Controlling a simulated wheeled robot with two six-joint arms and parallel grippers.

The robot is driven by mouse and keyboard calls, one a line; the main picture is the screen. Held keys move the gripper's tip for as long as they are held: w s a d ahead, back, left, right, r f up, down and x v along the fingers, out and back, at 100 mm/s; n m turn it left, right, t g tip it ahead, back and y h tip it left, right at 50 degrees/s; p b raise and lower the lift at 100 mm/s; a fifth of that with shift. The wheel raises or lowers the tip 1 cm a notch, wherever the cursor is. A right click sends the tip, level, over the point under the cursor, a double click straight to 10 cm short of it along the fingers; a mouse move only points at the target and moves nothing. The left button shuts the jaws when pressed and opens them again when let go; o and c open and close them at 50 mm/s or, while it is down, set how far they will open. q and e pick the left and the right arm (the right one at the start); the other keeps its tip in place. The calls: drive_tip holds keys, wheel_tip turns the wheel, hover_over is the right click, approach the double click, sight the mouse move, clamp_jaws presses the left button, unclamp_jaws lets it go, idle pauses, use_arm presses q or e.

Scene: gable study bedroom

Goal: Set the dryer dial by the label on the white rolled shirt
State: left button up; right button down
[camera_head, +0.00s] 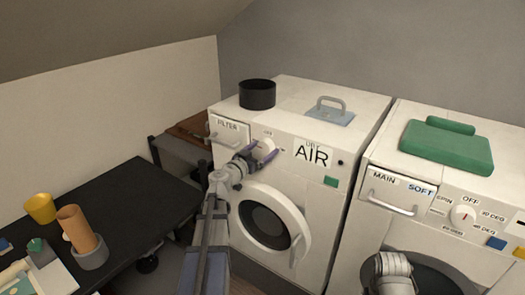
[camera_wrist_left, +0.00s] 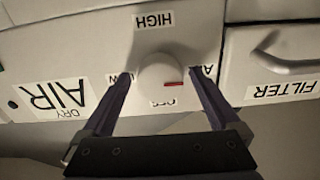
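The dryer (camera_head: 325,185) is the left white machine in the head view. Its round white dial (camera_head: 266,146) also shows in the wrist view (camera_wrist_left: 160,70), upside down, with a red mark pointing right in the picture. HIGH and OFF are readable around it; two other labels are partly hidden by my fingers. A DRY AIR sign (camera_wrist_left: 62,98) is on the dryer front. My left gripper (camera_head: 258,154) is open, with one finger on each side of the dial and small visible gaps. I cannot make out a white rolled shirt with a label. My right gripper's fingers are not visible.
A FILTER drawer (camera_head: 229,130) sits beside the dial. A black pot (camera_head: 257,94) and a blue handled plate (camera_head: 330,112) are on the dryer. A washer (camera_head: 460,200) with green cloth (camera_head: 447,146) stands right. A black table (camera_head: 125,205) with cups is at left.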

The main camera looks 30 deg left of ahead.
use_arm(q)
drive_tip(key=s, duration=0.7)
drive_tip(key=shift+s+a, duration=0.3)
drive_tip(key=shift+s, duration=0.1)
idle(0.3)
drive_tip(key=w+d+f+m+g+h+p, duration=0.1)
drive_tip(key=d+f+m+g+h, duration=0.15)
drive_tip(key=d, duration=0.65)
drive_tip(key=d+f+m+g+h, duration=0.1)
drive_tip(key=d+f+g+h, duration=0.2)
drive_tip(key=d, duration=0.6)
drive_tip(key=s+d+f+m+g+p, duration=0.1)
drive_tip(key=s+d+f+g, duration=0.25)
drive_tip(key=d, duration=0.35)
drive_tip(key=s+d+f+g+p, duration=0.1)
drive_tip(key=s+d+f+g, duration=0.25)
drive_tip(key=d, duration=0.45)
drive_tip(key=s+d+f+g+y, duration=0.1)
drive_tip(key=s+g+y, duration=0.1)
drive_tip(key=s, duration=0.2)
drive_tip(key=s+d+f+n+g+y+p, duration=0.1)
drive_tip(key=s+d+f+g+y, duration=0.1)
drive_tip(key=s, duration=0.3)
drive_tip(key=s+d+f+g+y, duration=0.1)
drive_tip(key=s+g+y, duration=0.1)
drive_tip(key=s+y, duration=0.2)
drive_tip(key=shift+s+d+f+n+p, duration=0.2)
drive_tip(key=shift+d+f+n+p, duration=0.1)
drive_tip(key=shift+n+p, duration=0.1)
